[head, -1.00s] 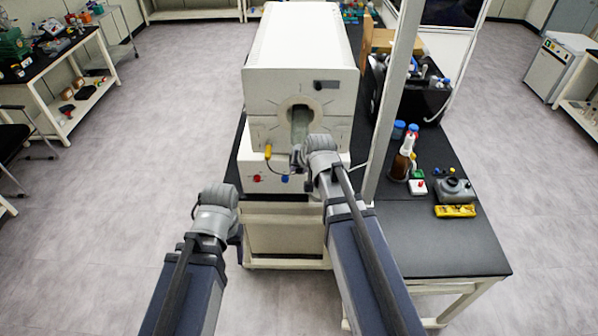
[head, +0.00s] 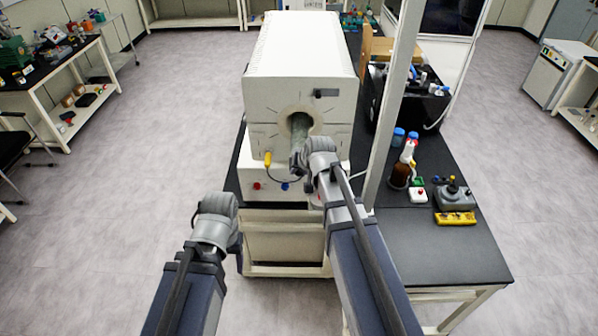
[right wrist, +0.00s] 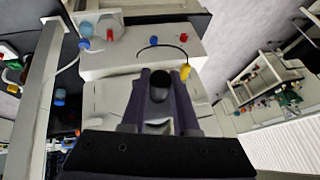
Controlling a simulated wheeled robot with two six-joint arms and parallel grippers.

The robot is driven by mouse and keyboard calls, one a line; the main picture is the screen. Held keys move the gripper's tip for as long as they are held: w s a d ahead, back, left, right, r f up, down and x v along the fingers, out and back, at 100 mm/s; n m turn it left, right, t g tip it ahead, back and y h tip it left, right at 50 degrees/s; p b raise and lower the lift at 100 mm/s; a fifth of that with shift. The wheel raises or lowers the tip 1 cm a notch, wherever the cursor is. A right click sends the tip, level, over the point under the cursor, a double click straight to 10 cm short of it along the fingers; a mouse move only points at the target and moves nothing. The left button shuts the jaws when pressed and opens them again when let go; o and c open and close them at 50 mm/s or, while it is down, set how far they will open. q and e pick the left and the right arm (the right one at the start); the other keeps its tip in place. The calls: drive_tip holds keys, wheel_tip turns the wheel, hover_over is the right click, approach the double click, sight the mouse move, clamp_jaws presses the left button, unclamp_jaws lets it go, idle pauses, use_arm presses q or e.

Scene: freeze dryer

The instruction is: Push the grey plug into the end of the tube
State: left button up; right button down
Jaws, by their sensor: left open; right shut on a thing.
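The tube (head: 300,128) shows as a grey-green cylinder in the round front opening of the white furnace (head: 304,85). My right gripper (head: 299,166) is just in front of that opening, shut on the grey plug. In the right wrist view a dark round piece (right wrist: 159,88), which looks like the plug, sits between the fingers of my right gripper (right wrist: 158,76). The joint between plug and tube cannot be made out. My left gripper (head: 217,206) is empty, low in front of the furnace on the left and apart from it; its fingers are barely visible.
The furnace stands on a black-topped bench (head: 440,262). A white post (head: 391,110) rises just right of the furnace. A brown bottle (head: 402,168), a grey device (head: 454,195) and a yellow block (head: 455,218) are on the bench at right.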

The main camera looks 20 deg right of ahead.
drive_tip(key=shift+w, duration=0.1)
idle(0.3)
drive_tip(key=shift+w+d, duration=0.25)
drive_tip(key=shift+w, duration=0.45)
drive_tip(key=shift+w+d, duration=0.2)
drive_tip(key=shift+w, duration=0.45)
drive_tip(key=shift+w, duration=0.25)
idle(0.4)
drive_tip(key=shift+w+d, duration=0.3)
drive_tip(key=shift+w, duration=0.6)
drive_tip(key=shift+w+d, duration=0.25)
drive_tip(key=shift+w, duration=0.6)
drive_tip(key=c, duration=0.6)
unclamp_jaws()
